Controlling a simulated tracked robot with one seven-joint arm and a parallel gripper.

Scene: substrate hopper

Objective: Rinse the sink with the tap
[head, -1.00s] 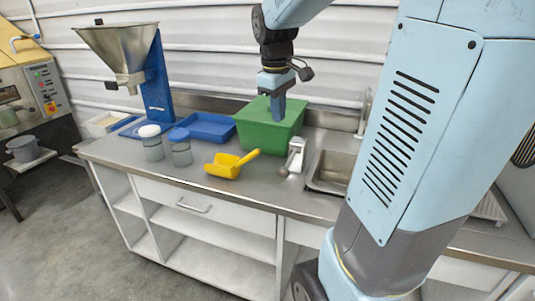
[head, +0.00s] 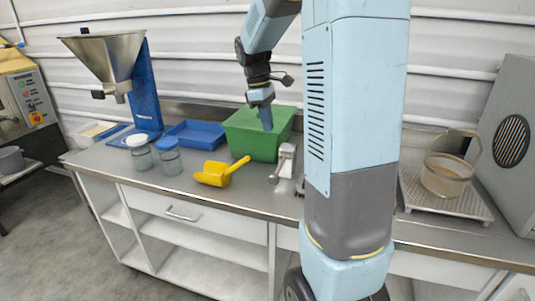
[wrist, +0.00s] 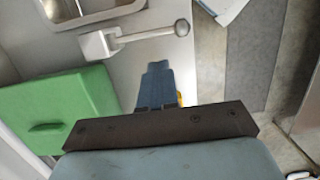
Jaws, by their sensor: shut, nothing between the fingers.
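The sink (wrist: 95,14) is a steel basin, partly in frame at the top left of the wrist view; in the head view my arm hides it. A grey block with a lever and round knob (head: 285,161), apparently the tap's handle, stands on the counter beside the sink. It also shows in the wrist view (wrist: 130,42), the lever pointing right. The tap's spout is hidden in the current head view. My gripper (head: 267,126) points down, shut and empty, in front of the green bin and left of the lever. Its shut fingers show in the wrist view (wrist: 157,68).
A green bin (head: 252,140) stands behind my gripper. A yellow scoop (head: 214,174), two lidded jars (head: 168,158), a blue tray (head: 195,134) and a hopper (head: 110,55) stand to the left.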

